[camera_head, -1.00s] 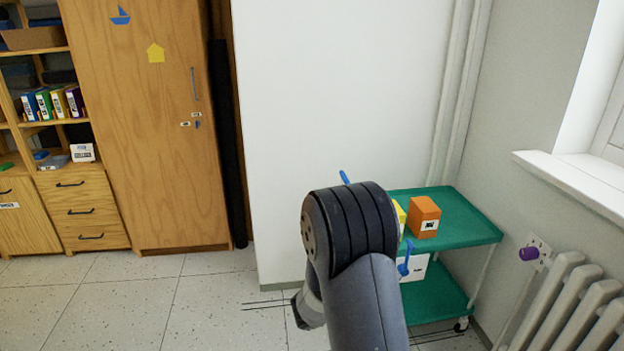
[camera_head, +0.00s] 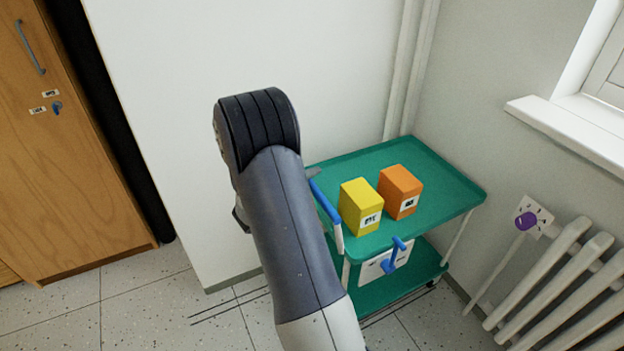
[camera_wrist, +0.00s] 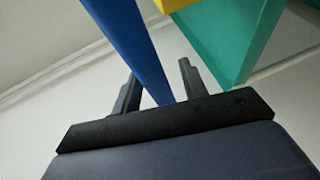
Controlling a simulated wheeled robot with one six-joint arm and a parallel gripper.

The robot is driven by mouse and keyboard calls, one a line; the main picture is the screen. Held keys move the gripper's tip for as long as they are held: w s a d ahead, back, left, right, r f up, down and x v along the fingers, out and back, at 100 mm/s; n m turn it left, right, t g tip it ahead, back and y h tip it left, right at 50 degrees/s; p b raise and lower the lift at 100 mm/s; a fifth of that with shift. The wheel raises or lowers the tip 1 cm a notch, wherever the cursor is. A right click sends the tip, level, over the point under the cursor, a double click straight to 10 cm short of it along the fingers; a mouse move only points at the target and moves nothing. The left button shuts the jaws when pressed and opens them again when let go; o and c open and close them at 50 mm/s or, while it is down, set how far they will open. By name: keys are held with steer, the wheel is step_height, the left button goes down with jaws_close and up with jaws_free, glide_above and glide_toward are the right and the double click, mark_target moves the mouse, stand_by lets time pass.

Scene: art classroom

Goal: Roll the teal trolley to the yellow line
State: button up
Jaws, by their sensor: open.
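The teal trolley (camera_head: 440,180) stands by the wall at the right in the head view. It has two shelves, and a blue handle bar (camera_head: 325,202) at its left end. A yellow box (camera_head: 357,208) and an orange box (camera_head: 400,190) stand on its top shelf. A blue lever (camera_head: 394,254) on a white plate is on its near side. In the wrist view my gripper (camera_wrist: 158,72) is open, with the blue handle bar (camera_wrist: 135,40) running between its fingers; I cannot tell if they touch it. In the head view my arm hides most of the gripper. No yellow line shows.
A radiator (camera_head: 548,285) and a wall socket with a purple plug (camera_head: 526,220) are right of the trolley. A white wall (camera_head: 200,120) is behind my arm. A wooden cabinet (camera_head: 70,170) stands at the left. The speckled floor (camera_head: 130,305) at the left front is clear.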

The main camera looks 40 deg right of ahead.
steer(key=shift+w+d, duration=0.45)
steer(key=shift+d, duration=0.1)
jaws_close()
